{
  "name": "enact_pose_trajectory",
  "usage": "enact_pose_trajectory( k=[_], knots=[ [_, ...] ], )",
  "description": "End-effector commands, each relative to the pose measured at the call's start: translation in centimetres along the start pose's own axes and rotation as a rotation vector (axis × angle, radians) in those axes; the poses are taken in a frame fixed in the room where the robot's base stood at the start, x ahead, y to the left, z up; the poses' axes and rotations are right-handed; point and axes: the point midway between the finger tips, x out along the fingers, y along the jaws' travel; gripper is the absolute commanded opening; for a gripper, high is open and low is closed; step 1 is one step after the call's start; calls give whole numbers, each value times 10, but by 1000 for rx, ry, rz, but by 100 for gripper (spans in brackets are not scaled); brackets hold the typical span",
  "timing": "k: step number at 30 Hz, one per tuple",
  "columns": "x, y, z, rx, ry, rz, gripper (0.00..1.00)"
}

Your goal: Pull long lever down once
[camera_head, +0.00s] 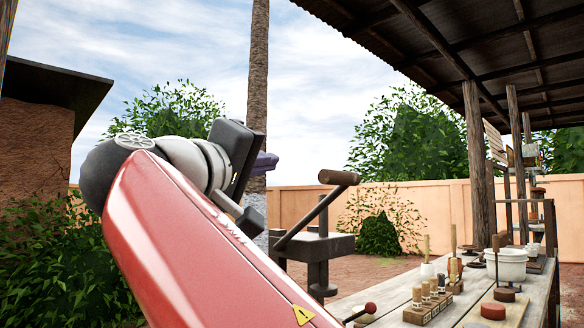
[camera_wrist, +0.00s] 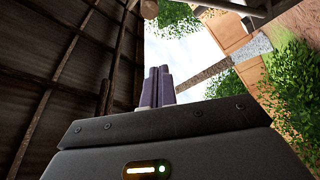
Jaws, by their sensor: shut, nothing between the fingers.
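A long lever (camera_head: 305,219) shows in the head view as a dark metal bar that slants up to the right from a dark metal press (camera_head: 327,245). A round wooden handle (camera_head: 339,178) crosses its top end. My gripper (camera_head: 268,162) is left of the handle and a little higher in the picture, with a gap between them. Its depth relative to the lever is hard to tell. In the wrist view the purple-grey fingers (camera_wrist: 157,86) are together, with nothing between them. My red arm hides the left part of the press.
A workbench (camera_head: 390,300) at the right bears a block of stamps (camera_head: 432,303), a white pot (camera_head: 507,265) and other small tools. A small red-knobbed rod (camera_head: 370,308) stands near its front. Wooden posts (camera_head: 475,160) hold up a roof. Open air surrounds the handle.

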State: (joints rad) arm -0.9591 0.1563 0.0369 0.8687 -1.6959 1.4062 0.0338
Motion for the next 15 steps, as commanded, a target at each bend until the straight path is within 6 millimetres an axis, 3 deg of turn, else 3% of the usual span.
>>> enact_pose_trajectory(
  k=[14, 15],
  knots=[
    [96, 3, 0, -1, -7, 2, 0],
    [96, 2, 4, 0, -2, 0, 0]
  ],
)
